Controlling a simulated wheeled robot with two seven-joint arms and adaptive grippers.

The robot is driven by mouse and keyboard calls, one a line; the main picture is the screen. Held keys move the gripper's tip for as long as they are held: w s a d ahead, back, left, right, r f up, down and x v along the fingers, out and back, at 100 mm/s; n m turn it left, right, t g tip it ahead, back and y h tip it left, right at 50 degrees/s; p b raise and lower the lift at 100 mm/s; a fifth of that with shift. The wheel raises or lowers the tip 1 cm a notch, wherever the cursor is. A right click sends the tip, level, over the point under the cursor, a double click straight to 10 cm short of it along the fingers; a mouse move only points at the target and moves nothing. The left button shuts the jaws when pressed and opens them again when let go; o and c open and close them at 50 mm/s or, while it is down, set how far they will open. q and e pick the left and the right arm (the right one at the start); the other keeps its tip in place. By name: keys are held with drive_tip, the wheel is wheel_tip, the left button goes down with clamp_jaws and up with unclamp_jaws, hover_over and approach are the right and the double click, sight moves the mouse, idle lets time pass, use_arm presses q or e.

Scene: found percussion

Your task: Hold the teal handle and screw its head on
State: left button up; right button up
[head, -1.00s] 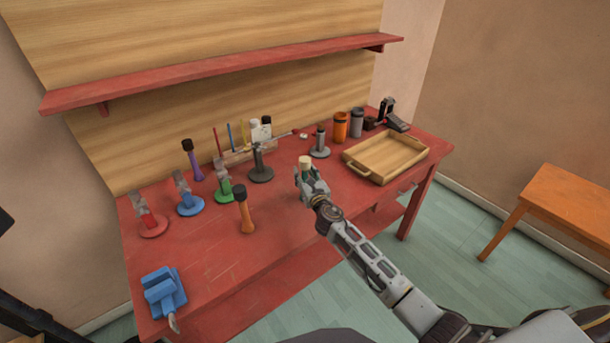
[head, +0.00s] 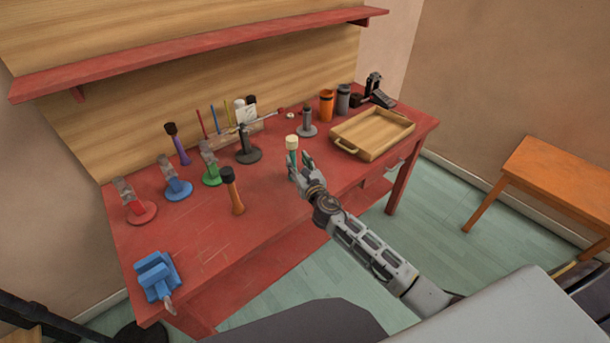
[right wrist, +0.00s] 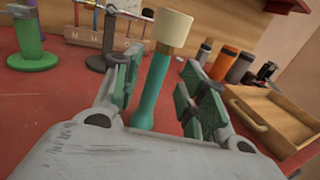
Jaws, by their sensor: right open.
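The teal handle (right wrist: 150,95) stands upright on the red bench, with a cream head (right wrist: 172,30) on its top end. In the head view the cream head (head: 291,141) and a short teal length below it show just beyond my right gripper. My right gripper (head: 300,168) is open, with the handle between its fingers. In the right wrist view its two green-padded fingers (right wrist: 160,92) stand on either side of the handle, with a gap on the right side. The handle's lower end is partly hidden by the gripper body. My left gripper is not in view.
A tan wooden tray (head: 345,146) lies right of the handle. An orange-brown handle with a dark head (head: 233,190) stands to the left. Coloured stands, including a green one (head: 210,165), and a blue vise (head: 157,276) are further left. The front middle of the bench (head: 200,240) is clear.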

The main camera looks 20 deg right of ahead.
drive_tip(key=s, duration=0.6)
idle(0.3)
drive_tip(key=shift+s+d, duration=0.1)
idle(0.6)
